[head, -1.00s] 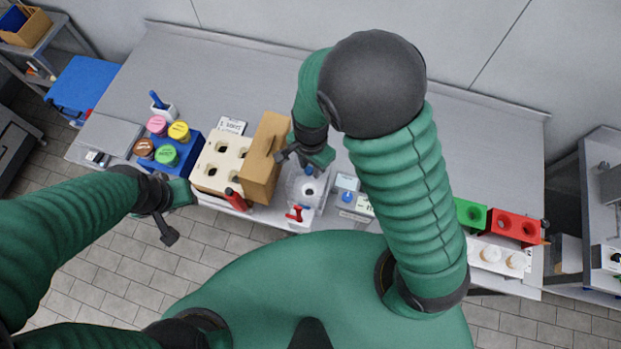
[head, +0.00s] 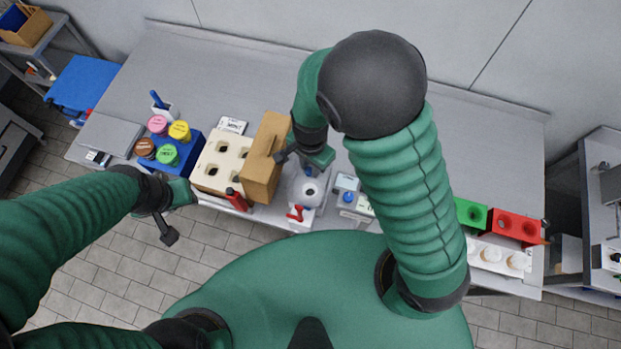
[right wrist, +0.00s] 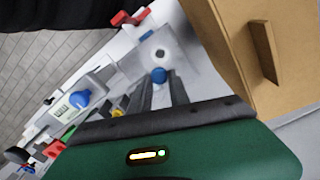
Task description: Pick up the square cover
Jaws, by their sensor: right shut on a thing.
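A tan box (head: 263,165) stands close to the left of my right gripper. Beyond it are a cream block with holes (head: 218,162) and several coloured jars (head: 165,140). A small instrument (head: 347,190) stands right of the device. The bench's back strip is clear.

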